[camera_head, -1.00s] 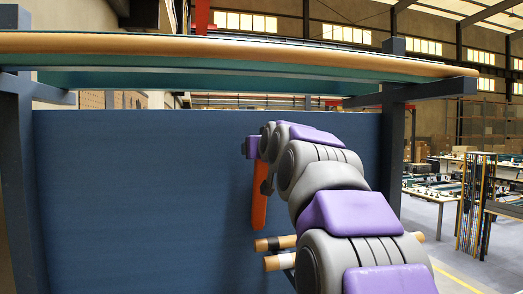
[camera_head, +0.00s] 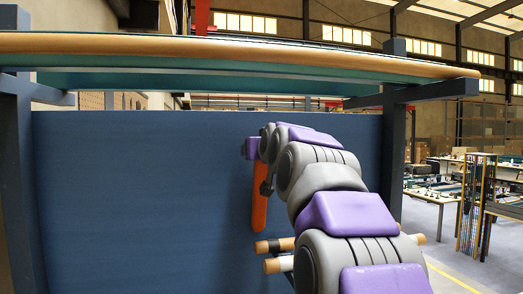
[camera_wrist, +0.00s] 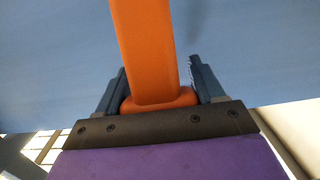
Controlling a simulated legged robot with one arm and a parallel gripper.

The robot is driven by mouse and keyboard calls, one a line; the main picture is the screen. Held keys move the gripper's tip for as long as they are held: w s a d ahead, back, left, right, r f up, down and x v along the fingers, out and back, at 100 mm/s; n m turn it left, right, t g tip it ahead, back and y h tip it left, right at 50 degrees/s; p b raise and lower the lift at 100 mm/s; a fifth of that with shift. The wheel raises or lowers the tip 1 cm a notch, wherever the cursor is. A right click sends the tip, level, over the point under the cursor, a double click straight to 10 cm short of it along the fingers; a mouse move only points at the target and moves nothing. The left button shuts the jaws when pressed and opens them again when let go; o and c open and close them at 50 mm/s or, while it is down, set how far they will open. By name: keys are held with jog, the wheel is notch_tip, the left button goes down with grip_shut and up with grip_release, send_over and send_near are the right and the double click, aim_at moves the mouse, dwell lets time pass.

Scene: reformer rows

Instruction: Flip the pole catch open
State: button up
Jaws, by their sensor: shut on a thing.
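The pole catch appears to be the orange bar (camera_head: 259,208), which hangs nearly upright in front of the blue panel in the head view. In the wrist view the orange bar (camera_wrist: 146,45) runs up from a wider orange base between the two dark fingers of my gripper (camera_wrist: 160,78). The fingers are shut on it, one on each side. In the head view my arm hides most of the gripper and the bar's upper end. I cannot tell what the bar is fixed to.
A large blue panel (camera_head: 140,200) fills the middle, between a left post (camera_head: 20,180) and a right post (camera_head: 392,150). A wood-edged teal bed (camera_head: 230,50) spans above. Two wooden pole ends (camera_head: 276,246) stick out below my arm. Tables stand at right.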

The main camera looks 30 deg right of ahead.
jog(key=shift+w+f, duration=0.25)
jog(key=shift+f, duration=0.3)
jog(key=o, duration=1.1)
jog(key=shift+o, duration=0.7)
jog(key=shift+w, duration=0.35)
jog(key=shift+o, duration=0.8)
jog(key=shift+w+d, duration=0.1)
jog(key=shift+w, duration=0.1)
jog(key=shift+o, duration=0.2)
jog(key=shift+s+r, duration=0.1)
jog(key=shift+r, duration=0.05)
jog(key=shift+s+r, duration=0.15)
jog(key=shift+s, duration=0.1)
jog(key=shift+s, duration=0.5)
jog(key=b+v, duration=0.3)
jog(key=v, duration=1.3)
jog(key=shift+a, duration=0.2)
